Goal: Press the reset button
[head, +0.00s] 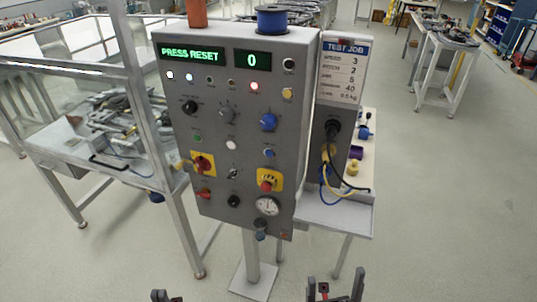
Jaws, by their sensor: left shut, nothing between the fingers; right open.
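The grey control panel (215,185) stands upright on a post in the head view. Its green display (191,54) reads "PRESS RESET" and a second display (252,59) reads 0. Button labels are too small to read, so I cannot tell which is the reset button. Small round controls include a green one (197,138), a white one (231,145), a blue one (268,153) and an amber one (287,93). My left gripper (166,296) is shut and empty at the bottom edge, partly cut off. My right gripper (335,287) is open and empty below the panel, apart from it.
A guarded bench (75,172) stands left; a small side table (335,215) with cables stands right.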

